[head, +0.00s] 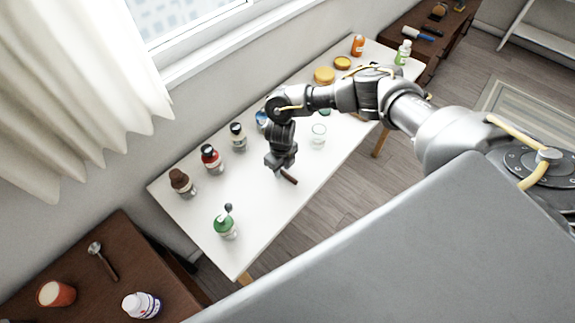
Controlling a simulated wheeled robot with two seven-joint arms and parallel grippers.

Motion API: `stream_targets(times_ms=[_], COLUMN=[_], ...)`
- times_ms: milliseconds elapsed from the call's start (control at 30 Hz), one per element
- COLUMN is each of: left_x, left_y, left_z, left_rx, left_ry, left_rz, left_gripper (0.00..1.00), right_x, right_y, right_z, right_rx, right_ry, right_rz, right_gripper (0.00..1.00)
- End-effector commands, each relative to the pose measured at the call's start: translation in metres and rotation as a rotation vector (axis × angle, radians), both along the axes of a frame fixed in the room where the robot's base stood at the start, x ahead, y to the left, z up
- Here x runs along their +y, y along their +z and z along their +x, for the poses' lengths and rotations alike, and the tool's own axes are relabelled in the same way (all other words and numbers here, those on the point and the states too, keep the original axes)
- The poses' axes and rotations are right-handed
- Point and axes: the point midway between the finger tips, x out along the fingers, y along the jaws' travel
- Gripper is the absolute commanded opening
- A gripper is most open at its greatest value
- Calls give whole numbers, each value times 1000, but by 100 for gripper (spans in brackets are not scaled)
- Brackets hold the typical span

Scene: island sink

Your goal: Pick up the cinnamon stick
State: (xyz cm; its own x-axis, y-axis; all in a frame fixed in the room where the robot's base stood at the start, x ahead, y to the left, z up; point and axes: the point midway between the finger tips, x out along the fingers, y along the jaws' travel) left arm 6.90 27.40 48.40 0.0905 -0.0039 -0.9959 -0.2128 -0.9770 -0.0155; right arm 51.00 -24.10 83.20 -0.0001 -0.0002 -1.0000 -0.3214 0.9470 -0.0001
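The cinnamon stick (290,179) is a short, thin brown stick on the white table, near its front edge. My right gripper (278,171) points down at the stick's upper-left end, and its fingers hide part of that end. I cannot tell whether the fingers touch the stick or how far apart they are. My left gripper is not in view.
Several bottles, including a brown-capped one (182,182), a red-capped one (211,158) and a green-topped one (225,225), stand left of the gripper. A clear glass jar (318,136) stands to its right. The white table (255,215) is bare around the stick's lower left.

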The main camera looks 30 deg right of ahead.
Motion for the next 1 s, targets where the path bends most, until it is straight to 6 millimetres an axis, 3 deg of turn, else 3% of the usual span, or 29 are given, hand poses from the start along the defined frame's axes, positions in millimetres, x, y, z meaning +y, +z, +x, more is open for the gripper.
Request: stream_targets(times_ms=[33, 233, 800, 1000], left_x=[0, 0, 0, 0], left_y=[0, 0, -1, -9], left_z=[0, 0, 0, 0], left_rx=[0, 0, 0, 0], left_ry=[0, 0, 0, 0], left_rz=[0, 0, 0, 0], left_gripper=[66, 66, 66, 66], right_x=[0, 0, 0, 0], right_y=[0, 0, 1, 11], right_z=[0, 0, 0, 1], right_rx=[0, 0, 0, -3], right_ry=[0, 0, -1, 1], right_rz=[0, 0, 0, 2], right_gripper=[25, 0, 0, 0])
